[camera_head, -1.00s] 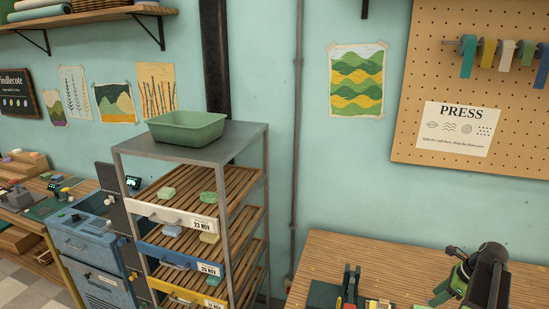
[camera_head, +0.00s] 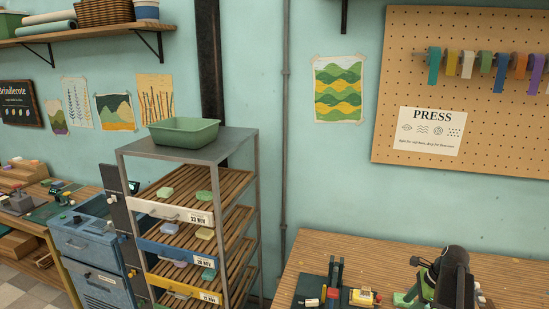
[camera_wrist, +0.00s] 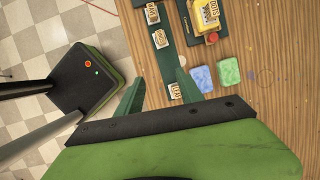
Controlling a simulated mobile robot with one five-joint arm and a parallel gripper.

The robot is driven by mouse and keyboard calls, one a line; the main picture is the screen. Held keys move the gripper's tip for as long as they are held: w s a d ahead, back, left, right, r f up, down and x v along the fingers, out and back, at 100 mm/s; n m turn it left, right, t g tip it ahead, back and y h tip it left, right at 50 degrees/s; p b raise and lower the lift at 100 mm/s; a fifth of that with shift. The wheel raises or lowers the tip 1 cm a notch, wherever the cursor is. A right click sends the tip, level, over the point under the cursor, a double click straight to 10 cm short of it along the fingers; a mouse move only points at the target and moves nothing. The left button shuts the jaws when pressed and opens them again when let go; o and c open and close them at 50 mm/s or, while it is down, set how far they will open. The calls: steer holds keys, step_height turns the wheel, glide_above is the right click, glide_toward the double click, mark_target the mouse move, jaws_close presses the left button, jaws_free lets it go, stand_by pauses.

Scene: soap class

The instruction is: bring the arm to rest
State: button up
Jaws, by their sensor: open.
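My arm (camera_head: 450,279) is folded over the wooden bench (camera_head: 300,262) at the lower right of the head view; its end is cut off or hidden there. In the wrist view my gripper (camera_wrist: 157,90) is open, its two green fingers spread apart with nothing held between them. Beneath and beyond the fingers lie the bench edge and a dark green strip (camera_wrist: 166,62) with several small stamp blocks on it. The right finger overlaps the strip in the picture; I cannot tell its height above it.
A blue soap (camera_wrist: 202,78) and a green soap (camera_wrist: 229,72) lie on the bench, near a yellow block (camera_wrist: 206,20) with a red knob (camera_wrist: 211,38). A rack (camera_head: 258,190) with soap trays and a green tub (camera_head: 184,132) stands left of the bench. Bare bench lies right of the soaps.

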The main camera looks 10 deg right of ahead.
steer(key=a+f+n+g+h+b, duration=0.1)
steer(key=a+f+n, duration=0.1)
steer(key=a+n, duration=1)
steer(key=a+f+n+g+h+b, duration=0.1)
steer(key=a+n, duration=1.1)
steer(key=a, duration=1.5)
step_height(320, 180, down, 2)
steer(key=shift+w+a+g+h+b, duration=0.3)
steer(key=shift+h+b, duration=0.1)
steer(key=shift+b, duration=0.4)
steer(key=shift+d, duration=0.1)
